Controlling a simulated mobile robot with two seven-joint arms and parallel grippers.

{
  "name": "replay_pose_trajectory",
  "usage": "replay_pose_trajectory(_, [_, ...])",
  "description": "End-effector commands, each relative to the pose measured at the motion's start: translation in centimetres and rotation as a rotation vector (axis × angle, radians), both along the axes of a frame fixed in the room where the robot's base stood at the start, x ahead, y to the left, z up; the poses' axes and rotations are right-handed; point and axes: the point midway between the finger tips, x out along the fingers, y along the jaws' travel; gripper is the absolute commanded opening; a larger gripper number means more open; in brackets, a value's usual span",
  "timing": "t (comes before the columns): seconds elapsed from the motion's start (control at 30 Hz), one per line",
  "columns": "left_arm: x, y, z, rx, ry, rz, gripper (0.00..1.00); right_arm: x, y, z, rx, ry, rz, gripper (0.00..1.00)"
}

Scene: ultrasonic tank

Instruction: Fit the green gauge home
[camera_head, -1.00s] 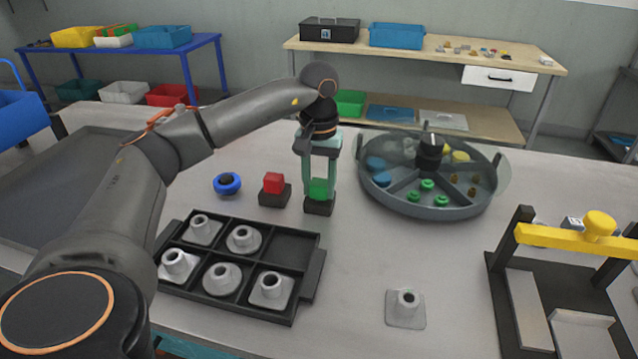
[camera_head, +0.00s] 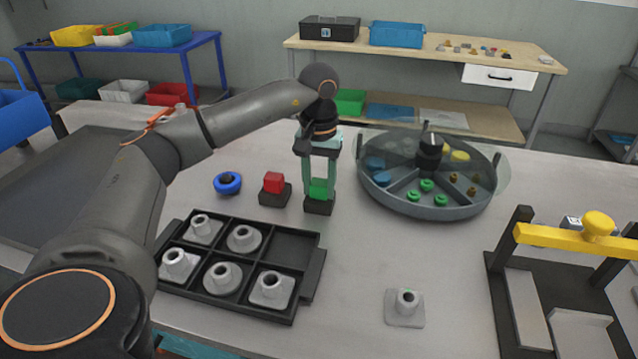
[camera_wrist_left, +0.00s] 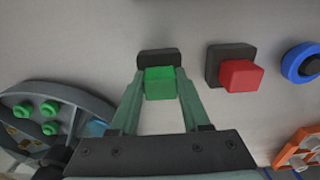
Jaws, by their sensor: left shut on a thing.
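The green gauge (camera_head: 319,189) is a small green block at a black base (camera_head: 319,207) on the table. My left gripper (camera_head: 320,184) points down and is shut on the green gauge, one finger on each side. In the left wrist view the green gauge (camera_wrist_left: 160,83) sits between the fingertips, with the black base (camera_wrist_left: 158,57) right behind it. Whether the gauge is fully seated in the base cannot be told. My right gripper is not in view.
A red block on a black base (camera_head: 273,190) and a blue round piece (camera_head: 227,184) stand to the left. A round divided tray (camera_head: 430,209) is at right. A black rack (camera_head: 293,245) with grey fittings lies in front. A yellow-barred fixture (camera_head: 560,237) stands far right.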

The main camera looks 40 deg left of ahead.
Motion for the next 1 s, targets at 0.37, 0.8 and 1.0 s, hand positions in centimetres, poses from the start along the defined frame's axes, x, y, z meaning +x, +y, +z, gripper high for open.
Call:
replay_pose_trajectory(0.37, [0.0,0.01,0.02,0.0,0.0,0.0,0.0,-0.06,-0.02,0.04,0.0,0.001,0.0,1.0])
replay_pose_trajectory(0.8, [0.0,0.0,-0.04,0.0,0.0,0.0,0.0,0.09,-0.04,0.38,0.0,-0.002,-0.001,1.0])
replay_pose_trajectory(1.0, [0.0,0.0,-0.09,0.0,0.0,0.0,0.0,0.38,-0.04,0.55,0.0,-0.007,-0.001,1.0])
